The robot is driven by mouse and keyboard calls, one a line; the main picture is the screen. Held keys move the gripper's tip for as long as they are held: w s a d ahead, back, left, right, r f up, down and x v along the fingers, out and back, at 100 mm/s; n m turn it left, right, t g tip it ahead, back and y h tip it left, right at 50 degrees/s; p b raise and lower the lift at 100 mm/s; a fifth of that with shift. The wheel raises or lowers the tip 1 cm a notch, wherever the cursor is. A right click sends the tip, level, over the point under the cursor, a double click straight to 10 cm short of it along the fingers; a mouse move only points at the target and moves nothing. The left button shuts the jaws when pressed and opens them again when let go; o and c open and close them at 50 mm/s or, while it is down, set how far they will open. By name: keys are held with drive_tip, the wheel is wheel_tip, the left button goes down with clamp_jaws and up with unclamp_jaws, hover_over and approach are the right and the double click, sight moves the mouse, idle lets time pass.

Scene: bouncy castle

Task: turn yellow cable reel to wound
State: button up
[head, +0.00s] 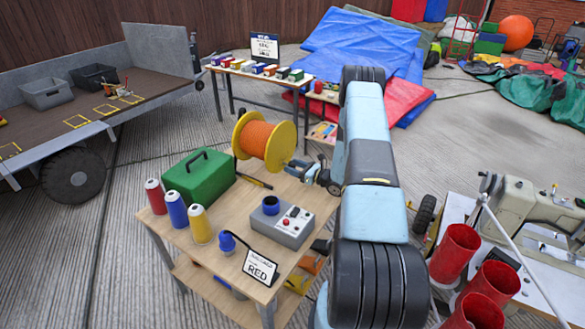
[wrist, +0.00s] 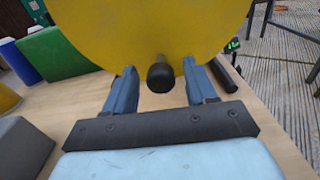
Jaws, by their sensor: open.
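The yellow cable reel (head: 289,143) with orange cable wound round its drum stands at the back of the wooden table. In the wrist view its yellow flange (wrist: 150,28) fills the top. A black crank knob (wrist: 160,76) sticks out from the flange towards me. My gripper (wrist: 158,82) is open, with one blue finger on each side of the knob. Gaps show between the knob and both fingers. In the head view my gripper (head: 298,166) is at the reel's right flange, and my arm hides part of what lies behind.
The wooden table (head: 190,240) also holds a green case (head: 198,177), several thread spools, a grey control box (head: 283,224) and a sign reading RED (head: 261,267). A black rod (wrist: 226,74) lies right of my gripper. A trailer (head: 120,95) stands left, a sewing machine (head: 520,212) right.

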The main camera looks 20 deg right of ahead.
drive_tip(key=shift+w+a, duration=0.2)
drive_tip(key=shift+w, duration=0.1)
